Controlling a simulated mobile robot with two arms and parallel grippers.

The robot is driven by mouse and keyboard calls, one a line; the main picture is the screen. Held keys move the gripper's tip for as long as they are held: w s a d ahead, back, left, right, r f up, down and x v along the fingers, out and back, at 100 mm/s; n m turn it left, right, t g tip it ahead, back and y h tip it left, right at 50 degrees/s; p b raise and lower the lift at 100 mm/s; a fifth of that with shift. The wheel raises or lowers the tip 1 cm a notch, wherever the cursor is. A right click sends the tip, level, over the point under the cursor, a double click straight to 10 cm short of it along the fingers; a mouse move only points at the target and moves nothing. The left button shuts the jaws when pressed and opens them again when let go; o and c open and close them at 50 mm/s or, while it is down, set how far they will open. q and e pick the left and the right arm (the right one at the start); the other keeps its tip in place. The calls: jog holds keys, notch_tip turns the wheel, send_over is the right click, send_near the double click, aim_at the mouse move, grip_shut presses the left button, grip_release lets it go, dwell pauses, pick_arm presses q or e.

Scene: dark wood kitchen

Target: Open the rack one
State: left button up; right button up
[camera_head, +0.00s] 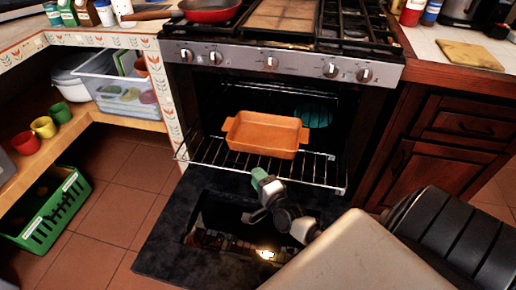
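The oven (270,68) is open, with its dark door (160,240) folded down flat in front. The wire rack (215,156) sticks out of the oven opening above the door. An orange baking dish (262,148) with two side handles rests on it. My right gripper (262,178) is at the front edge of the rack, near its middle in the picture. Its greenish fingertip overlaps the rack's front bar in the picture; I cannot tell whether it touches, or whether the fingers are apart. My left gripper is not in view.
A red pan (209,10) sits on the stove top. Left of the oven, a low shelf holds a clear bin (120,92) and coloured cups (43,127). A green crate (50,210) stands on the floor below. Wooden cabinets (425,165) flank the oven's right side.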

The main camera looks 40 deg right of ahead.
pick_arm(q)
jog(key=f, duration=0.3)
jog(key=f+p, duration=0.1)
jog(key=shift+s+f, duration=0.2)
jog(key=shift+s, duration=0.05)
pick_arm(e)
jog(key=s+a, duration=0.1)
jog(key=s, duration=0.9)
jog(key=shift+s, duration=0.25)
jog(key=shift+a, duration=0.1)
